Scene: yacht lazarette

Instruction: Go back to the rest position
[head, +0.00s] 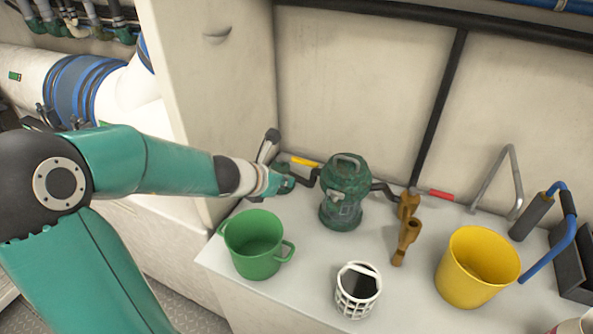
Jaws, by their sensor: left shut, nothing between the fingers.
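My left gripper (286,182) is at the end of the teal arm coming in from the left. It is shut and empty, near the back left of the white counter (215,252). It sits just left of a dark green metal strainer body (345,195) with a handle on top. A green two-handled pot (254,258) stands below it in the picture, near the counter's front left. The gripper's fingertips are small and partly hidden. My right gripper is not in view.
A white basket (357,292), a brass fitting (405,235) and a yellow bucket (476,268) stand on the counter. A blue-handled tool (552,235) and dark bin (572,268) are at right. A pale cabinet wall (215,100) rises close behind the left arm.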

